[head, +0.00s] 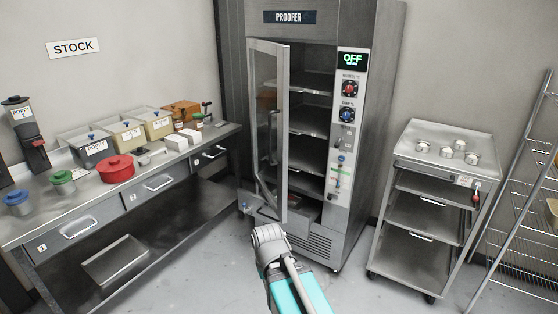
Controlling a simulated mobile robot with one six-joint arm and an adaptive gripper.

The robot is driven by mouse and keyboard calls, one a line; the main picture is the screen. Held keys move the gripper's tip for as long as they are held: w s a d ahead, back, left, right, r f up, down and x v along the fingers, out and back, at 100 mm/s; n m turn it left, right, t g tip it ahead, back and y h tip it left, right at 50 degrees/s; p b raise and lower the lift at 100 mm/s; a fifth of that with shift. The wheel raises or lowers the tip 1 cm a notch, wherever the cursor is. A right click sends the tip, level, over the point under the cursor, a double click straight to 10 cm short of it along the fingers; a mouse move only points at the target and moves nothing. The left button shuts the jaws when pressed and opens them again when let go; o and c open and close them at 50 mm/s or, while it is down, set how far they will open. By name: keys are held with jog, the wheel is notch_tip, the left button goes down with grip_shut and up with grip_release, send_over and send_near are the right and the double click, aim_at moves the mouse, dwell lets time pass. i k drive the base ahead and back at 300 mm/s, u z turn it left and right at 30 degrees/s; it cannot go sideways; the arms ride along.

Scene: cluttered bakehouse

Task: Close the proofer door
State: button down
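The proofer (376,170) is a tall grey cabinet at the back centre, with a "PROOFER" sign on top. Its glass door (267,130) has a metal frame, is hinged on the left and stands open, swung out toward me. A vertical handle (273,138) shows on the door. My arm rises from the bottom centre to a grey joint just below the door's lower end. Dark parts that may be my gripper (245,204) show by the door's lower left; they are small and partly hidden, and I cannot tell whether the fingers touch the door.
A steel bench (75,213) with bins, a red pot (116,169) and jars stands left, near the door's side. A steel trolley (442,141) with small metal cups stands right. A wire rack (530,200) is at far right. Floor between proofer and trolley is clear.

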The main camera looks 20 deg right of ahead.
aim_at(282, 51)
jog(key=u, duration=0.1)
jog(key=i, duration=1)
jog(key=z, duration=0.1)
